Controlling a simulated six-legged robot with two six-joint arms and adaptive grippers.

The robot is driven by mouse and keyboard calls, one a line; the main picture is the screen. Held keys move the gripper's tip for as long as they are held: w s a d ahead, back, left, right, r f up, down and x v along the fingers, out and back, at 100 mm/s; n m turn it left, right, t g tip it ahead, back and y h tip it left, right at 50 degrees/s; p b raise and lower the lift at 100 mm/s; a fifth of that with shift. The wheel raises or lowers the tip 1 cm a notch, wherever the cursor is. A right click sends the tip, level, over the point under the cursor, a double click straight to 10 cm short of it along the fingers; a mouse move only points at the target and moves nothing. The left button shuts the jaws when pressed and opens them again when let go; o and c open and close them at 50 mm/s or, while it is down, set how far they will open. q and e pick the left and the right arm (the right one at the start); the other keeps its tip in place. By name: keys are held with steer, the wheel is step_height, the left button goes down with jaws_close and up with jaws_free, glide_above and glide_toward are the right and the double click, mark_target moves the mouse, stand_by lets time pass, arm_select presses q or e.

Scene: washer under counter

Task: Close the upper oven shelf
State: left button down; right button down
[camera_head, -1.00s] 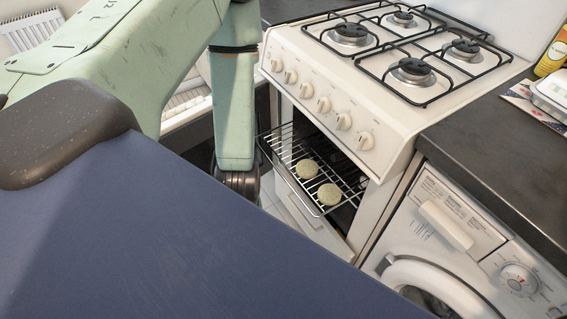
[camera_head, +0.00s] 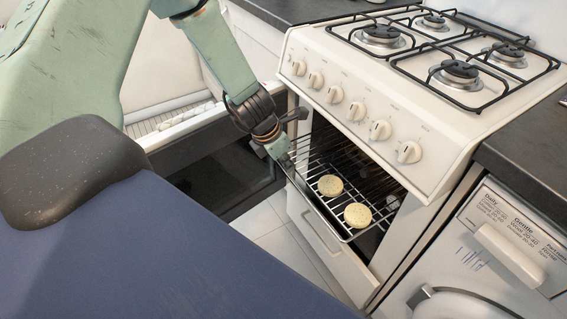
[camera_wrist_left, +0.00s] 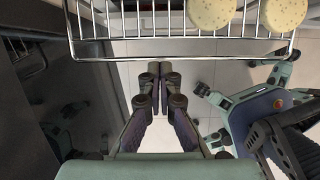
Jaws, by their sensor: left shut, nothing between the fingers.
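The upper oven shelf (camera_head: 323,208) is a wire rack that sticks out of the front of the white oven (camera_head: 385,110). Two round pale cakes (camera_head: 330,185) lie on it. Its front wire rail (camera_wrist_left: 165,38) crosses the top of the left wrist view, with the cakes (camera_wrist_left: 212,12) behind it. My left gripper (camera_head: 280,150) is at the left end of the rack's front in the head view. In the wrist view the left gripper (camera_wrist_left: 157,70) is shut and empty, just in front of the rail. I cannot tell whether it touches the rail. My right gripper is not in view.
A white drawer or door front (camera_head: 325,245) stands below the rack. The gas hob (camera_head: 430,50) is above. A washing machine (camera_head: 500,250) sits under the dark counter (camera_head: 530,140) at right. Tiled floor (camera_head: 265,222) is clear in front.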

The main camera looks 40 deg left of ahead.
mark_target(292, 182)
arm_select(q)
steer(key=b+x, duration=0.2)
steer(key=x, duration=0.2)
steer(key=shift+w+d+f+b, duration=0.15)
steer(key=shift+f+b, duration=0.1)
steer(key=shift+b, duration=0.15)
steer(key=shift+f+b, duration=0.3)
steer(key=shift+f, duration=0.05)
steer(key=shift+w+d+f+b, duration=0.15)
steer(key=shift+w+f+b, duration=0.2)
steer(key=shift+f, duration=0.2)
steer(key=shift+r, duration=0.1)
